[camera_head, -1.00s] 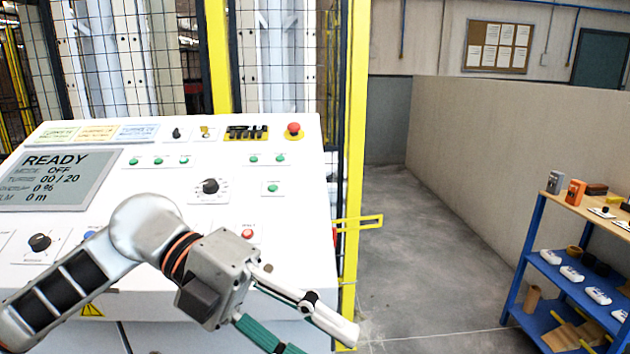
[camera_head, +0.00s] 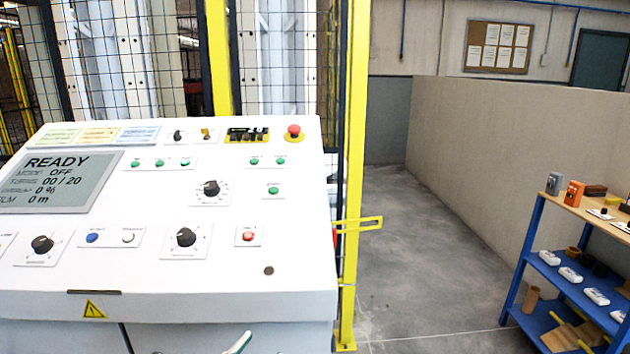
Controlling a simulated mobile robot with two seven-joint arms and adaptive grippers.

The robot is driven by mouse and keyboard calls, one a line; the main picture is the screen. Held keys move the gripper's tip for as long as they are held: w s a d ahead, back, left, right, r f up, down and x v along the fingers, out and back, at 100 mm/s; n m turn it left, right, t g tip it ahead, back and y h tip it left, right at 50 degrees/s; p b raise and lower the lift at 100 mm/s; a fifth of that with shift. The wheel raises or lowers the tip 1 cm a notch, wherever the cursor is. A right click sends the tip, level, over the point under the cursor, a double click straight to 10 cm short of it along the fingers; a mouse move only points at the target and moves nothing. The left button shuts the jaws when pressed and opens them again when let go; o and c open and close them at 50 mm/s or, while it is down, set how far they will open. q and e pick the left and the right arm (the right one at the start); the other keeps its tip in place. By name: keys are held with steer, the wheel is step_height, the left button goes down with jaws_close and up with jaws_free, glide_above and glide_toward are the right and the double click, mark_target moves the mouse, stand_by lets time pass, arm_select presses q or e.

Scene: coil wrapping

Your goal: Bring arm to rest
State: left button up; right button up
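The white control panel (camera_head: 120,275) fills the left half of the view. Its screen (camera_head: 58,180) reads READY, mode OFF, 00 / 20, 0 % and 0 m. Only a small light tip with a green edge, seemingly a finger of my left gripper (camera_head: 238,344), shows at the bottom edge below the panel. The rest of that gripper and its arm are out of view, so its opening cannot be judged. Nothing is seen held. My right gripper is not in view.
A red emergency button (camera_head: 293,131) sits at the panel's top right. A yellow fence post (camera_head: 354,200) with a yellow bracket (camera_head: 360,223) stands right of the panel. A blue shelf (camera_head: 532,245) with small items stands at the far right. The grey floor (camera_head: 430,260) between is clear.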

arm_select(q)
steer(key=s+a+f+n+g+y, duration=0.1)
steer(key=s+a+f+g+y, duration=0.1)
steer(key=s+f, duration=0.4)
steer(key=s+a+f+n+g+y, duration=0.2)
steer(key=s+f, duration=0.4)
steer(key=f, duration=0.6)
steer(key=s+a+f+n+g+y, duration=0.2)
steer(key=s+a+f, duration=0.3)
steer(key=f, duration=0.5)
steer(key=shift+s+g+y, duration=0.55)
steer(key=shift+g+y, duration=0.05)
steer(key=shift+g, duration=0.1)
